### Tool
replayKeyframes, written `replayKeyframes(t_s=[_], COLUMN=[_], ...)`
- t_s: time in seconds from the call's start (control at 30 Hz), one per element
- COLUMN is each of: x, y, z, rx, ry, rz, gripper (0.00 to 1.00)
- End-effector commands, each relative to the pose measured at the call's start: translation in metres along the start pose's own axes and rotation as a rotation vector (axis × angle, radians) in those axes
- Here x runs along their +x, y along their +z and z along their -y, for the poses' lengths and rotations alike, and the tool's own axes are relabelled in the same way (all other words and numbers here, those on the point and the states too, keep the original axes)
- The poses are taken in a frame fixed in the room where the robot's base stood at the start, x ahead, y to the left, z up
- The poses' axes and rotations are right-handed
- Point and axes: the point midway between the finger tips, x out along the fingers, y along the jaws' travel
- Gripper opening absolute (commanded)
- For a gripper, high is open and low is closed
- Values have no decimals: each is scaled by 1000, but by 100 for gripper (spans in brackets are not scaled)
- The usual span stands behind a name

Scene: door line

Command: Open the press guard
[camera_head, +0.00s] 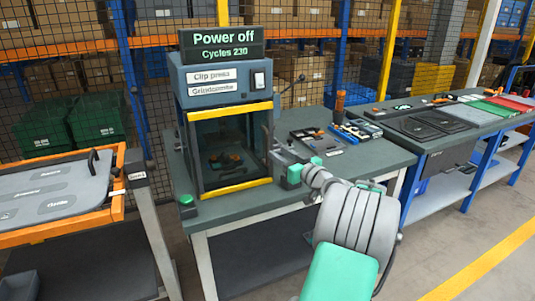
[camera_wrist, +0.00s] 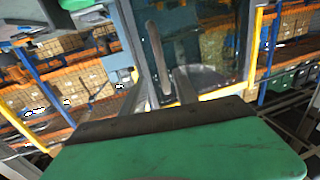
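The press (camera_head: 222,82) stands on a dark green bench under a sign reading "Power off, Cycles 230". Its guard (camera_head: 227,150) is a tinted clear panel with yellow bars at top and bottom, and looks closed across the front. An orange and black part shows dimly behind it. My gripper (camera_head: 280,158) is at the right side of the guard. In the wrist view the guard panel (camera_wrist: 218,45) fills the upper middle, with an upright grey handle (camera_wrist: 159,45) in front of it. My two fingers (camera_wrist: 166,88) are apart, near the handle's lower end; contact cannot be told.
A green button (camera_head: 187,200) sits at the bench's left front corner. Trays and tools (camera_head: 318,140) lie right of the press. An orange-framed cart (camera_head: 118,205) stands at left. A second bench (camera_head: 430,148) is at right. Open floor (camera_head: 440,250) lies at front right.

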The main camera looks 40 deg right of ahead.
Motion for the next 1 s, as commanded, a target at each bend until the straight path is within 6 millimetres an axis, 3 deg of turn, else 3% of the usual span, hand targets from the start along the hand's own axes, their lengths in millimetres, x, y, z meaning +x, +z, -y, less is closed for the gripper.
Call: replayKeyframes(t_s=[0.2, 0.4, 0.67, 1.0], x=[43, 68, 70, 70], y=[-3, -2, -1, -1], z=[4, 3, 3, 3], rx=[1, 1, 1, 1], ry=[-7, -4, -3, -3], rz=[3, 4, 4, 4], gripper=[36, 36, 36, 8])
